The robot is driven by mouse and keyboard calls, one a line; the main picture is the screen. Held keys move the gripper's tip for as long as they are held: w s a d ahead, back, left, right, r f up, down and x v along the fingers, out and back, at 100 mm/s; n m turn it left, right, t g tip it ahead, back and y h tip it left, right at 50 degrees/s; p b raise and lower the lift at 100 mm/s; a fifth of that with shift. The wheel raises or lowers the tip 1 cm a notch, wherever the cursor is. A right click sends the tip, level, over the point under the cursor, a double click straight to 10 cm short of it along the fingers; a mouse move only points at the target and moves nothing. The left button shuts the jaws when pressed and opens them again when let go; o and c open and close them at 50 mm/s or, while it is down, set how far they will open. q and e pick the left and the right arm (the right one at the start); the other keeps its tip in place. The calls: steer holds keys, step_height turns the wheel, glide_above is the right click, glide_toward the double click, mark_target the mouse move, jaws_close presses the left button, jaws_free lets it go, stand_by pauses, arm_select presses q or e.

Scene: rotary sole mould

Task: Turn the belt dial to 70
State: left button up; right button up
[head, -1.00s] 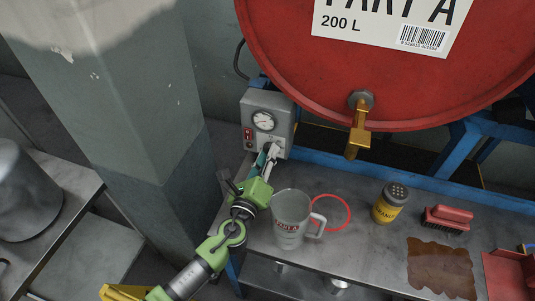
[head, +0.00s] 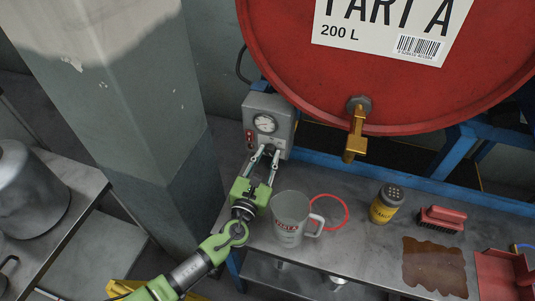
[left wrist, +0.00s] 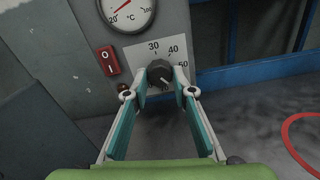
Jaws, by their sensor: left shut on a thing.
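The belt dial (left wrist: 160,72) is a dark round knob on the lower front of a grey control box (head: 282,108). In the left wrist view its printed scale (left wrist: 157,50) shows 30, 40 and 50; the rest, including any 70, is hidden. A pale mark on the knob points down and right, past the visible 50. My left gripper (head: 264,150) reaches up to the box, its two fingers on either side of the knob and shut on it; the fingers also show in the left wrist view (left wrist: 158,92). My right gripper is not in view.
A dial thermometer (head: 265,123) and red switch (head: 249,138) sit on the box. A grey mug (head: 289,212) stands close right of my left gripper, with a red ring (head: 346,210) beside it. The red drum's brass tap (head: 356,140) hangs right of the box.

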arm_select(q)
steer(key=m+p, duration=0.2)
steer(key=m, duration=0.3)
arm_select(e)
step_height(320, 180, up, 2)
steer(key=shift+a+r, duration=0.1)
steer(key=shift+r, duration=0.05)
arm_select(q)
steer(key=shift+m, duration=0.3)
steer(key=o, duration=1.1)
steer(key=shift+a, duration=0.1)
steer(key=shift+s, duration=0.1)
steer(key=v, duration=1.2)
